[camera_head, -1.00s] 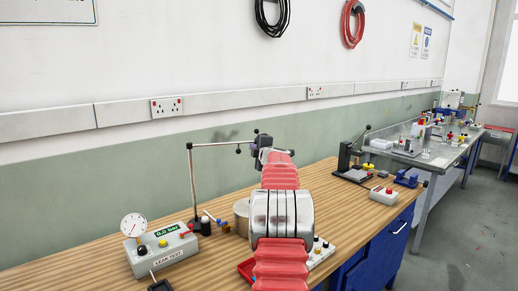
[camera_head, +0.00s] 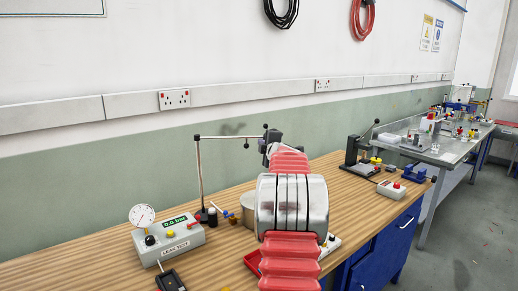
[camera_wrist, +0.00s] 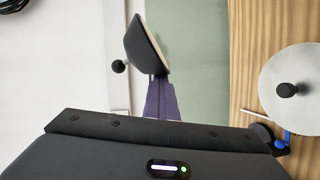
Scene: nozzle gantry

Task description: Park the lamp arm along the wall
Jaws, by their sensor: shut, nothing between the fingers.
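The lamp arm (camera_head: 228,137) is a thin grey rod. It reaches right from the top of an upright post (camera_head: 199,170) on the bench, in front of the wall. A black knob (camera_head: 246,146) hangs near its right end, and a black ball (camera_head: 266,126) shows beside my gripper. My gripper (camera_head: 271,143) is shut and empty at the rod's right end. I cannot tell whether they touch. In the wrist view my dark gripper tip (camera_wrist: 148,45) is shut, with a black ball (camera_wrist: 119,66) close on its left. The rod itself is hidden there.
A leak test box (camera_head: 168,240) with a round gauge (camera_head: 142,216) stands at the bench's left. A metal pot (camera_head: 247,210) stands below the rod. A black lever press (camera_head: 356,155) and a white button box (camera_head: 391,189) stand right.

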